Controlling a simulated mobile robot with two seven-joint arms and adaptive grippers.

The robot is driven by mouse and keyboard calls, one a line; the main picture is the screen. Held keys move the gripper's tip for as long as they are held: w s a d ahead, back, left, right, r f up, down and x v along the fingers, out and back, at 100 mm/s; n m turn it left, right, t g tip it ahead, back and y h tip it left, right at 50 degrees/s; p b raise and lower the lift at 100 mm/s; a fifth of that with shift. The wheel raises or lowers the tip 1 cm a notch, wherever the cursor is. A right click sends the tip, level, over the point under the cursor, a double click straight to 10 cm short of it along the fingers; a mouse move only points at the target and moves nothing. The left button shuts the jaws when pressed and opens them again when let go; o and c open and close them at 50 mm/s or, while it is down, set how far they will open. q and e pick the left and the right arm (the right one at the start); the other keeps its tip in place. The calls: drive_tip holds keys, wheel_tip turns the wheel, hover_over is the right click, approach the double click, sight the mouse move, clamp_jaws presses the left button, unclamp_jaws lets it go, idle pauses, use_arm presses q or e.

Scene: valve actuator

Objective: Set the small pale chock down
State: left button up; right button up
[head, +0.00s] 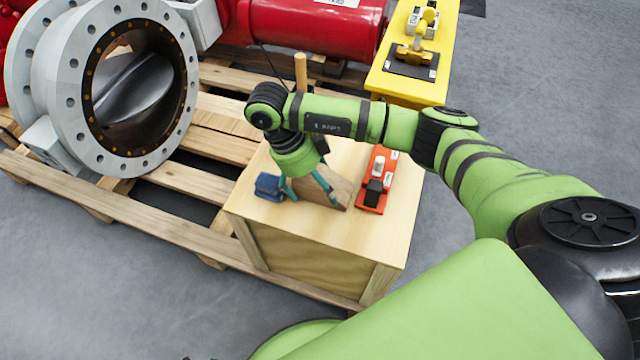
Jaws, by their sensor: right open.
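A tan-brown wedge-shaped wooden block (338,187) stands on top of the wooden crate (325,228). It is the only chock-like piece I can make out, and I cannot tell whether it is the small pale chock. My right gripper (308,193) points down over the crate with its teal fingers spread apart. One finger overlaps the wedge in the picture, and the other is to its left. Whether the fingers touch the wedge is unclear. The gripper's body hides part of the crate top behind it. My left gripper is out of view.
A dark blue block (268,187) sits left of the gripper. A red plate (372,202) with white and black parts lies to the right. A wooden post (300,72) rises behind. The flanged valve (65,85) rests on the pallet (130,222). The crate's front top is clear.

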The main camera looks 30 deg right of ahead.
drive_tip(key=c, duration=1.2)
drive_tip(key=shift+c, duration=0.2)
drive_tip(key=shift+r, duration=0.1)
